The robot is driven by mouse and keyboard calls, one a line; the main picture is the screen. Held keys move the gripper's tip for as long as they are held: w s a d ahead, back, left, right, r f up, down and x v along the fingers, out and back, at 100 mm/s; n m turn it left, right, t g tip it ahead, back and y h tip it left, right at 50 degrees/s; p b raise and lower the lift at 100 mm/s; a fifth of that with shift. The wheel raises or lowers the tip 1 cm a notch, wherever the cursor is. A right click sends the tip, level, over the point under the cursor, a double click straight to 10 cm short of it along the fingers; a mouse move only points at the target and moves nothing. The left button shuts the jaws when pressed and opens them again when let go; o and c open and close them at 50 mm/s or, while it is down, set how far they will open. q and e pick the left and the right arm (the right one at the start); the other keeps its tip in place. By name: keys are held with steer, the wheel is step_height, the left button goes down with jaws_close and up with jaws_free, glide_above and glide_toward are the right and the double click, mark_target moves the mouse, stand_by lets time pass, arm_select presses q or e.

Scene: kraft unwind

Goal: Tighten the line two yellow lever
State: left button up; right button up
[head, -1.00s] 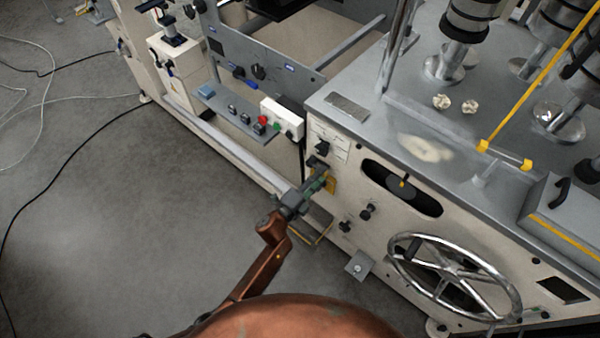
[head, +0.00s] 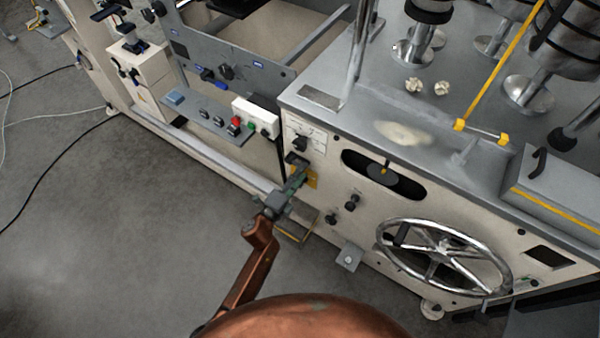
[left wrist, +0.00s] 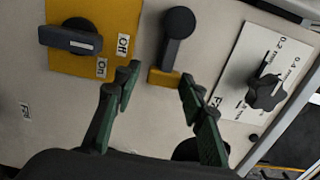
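In the left wrist view a black ball-topped lever (left wrist: 177,35) stands on a small yellow base (left wrist: 164,79). To its left a dark rotary switch (left wrist: 70,39) sits on a yellow plate (left wrist: 117,14) with "Off" labels. My left gripper (left wrist: 158,82) is open and empty, its green-padded fingers either side of the yellow base, below the ball; contact cannot be told. The line-two label is not readable. My right gripper is not in view.
A scale plate (left wrist: 280,55) with a black knob (left wrist: 266,92) lies right of the lever. In the head view a large handwheel (head: 443,258) and two black knobs (head: 352,202) are on the panel to the right. Open grey floor (head: 130,240) lies left.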

arm_select(q)
steer(key=shift+o, duration=0.6)
steer(key=shift+r, duration=0.1)
steer(key=v, duration=1.2)
steer(key=shift+w, duration=0.15)
